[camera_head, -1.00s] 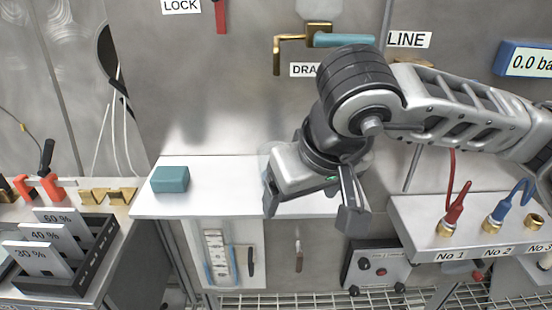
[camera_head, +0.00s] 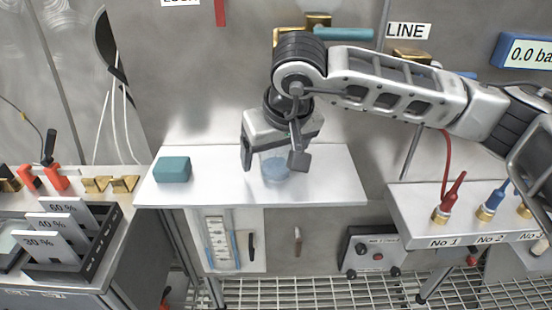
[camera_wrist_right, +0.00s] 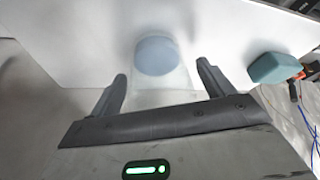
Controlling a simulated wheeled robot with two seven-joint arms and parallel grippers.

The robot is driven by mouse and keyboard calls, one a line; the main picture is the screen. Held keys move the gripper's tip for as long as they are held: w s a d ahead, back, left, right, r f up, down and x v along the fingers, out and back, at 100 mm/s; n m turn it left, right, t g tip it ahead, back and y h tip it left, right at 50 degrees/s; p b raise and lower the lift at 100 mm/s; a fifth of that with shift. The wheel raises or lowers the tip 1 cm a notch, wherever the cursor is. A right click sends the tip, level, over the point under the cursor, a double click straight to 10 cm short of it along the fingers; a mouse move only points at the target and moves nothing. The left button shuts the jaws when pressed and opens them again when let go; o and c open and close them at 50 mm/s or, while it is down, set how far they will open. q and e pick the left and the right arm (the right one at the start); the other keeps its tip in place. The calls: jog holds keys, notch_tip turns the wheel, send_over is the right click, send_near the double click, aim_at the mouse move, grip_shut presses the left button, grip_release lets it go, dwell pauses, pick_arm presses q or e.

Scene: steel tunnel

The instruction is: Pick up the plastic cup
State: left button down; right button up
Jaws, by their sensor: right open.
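The plastic cup (camera_head: 276,169) is clear with a bluish bottom and stands on the white shelf (camera_head: 330,190), partly hidden behind my right gripper in the head view. My right gripper (camera_head: 272,164) points down over the cup with its fingers apart and nothing held. In the right wrist view the cup (camera_wrist_right: 158,58) lies ahead of and between the two open fingers (camera_wrist_right: 160,85). I cannot tell whether a finger touches it. My left gripper is not in view.
A teal block (camera_head: 172,169) lies on the shelf left of the cup. A ledge (camera_head: 408,205) with red and blue connectors stands to the right. A black rack (camera_head: 75,255) with percent-marked plates stands at the left. The shelf's right part is clear.

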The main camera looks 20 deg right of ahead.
jog(key=c, duration=1.1)
jog(key=shift+c, duration=0.2)
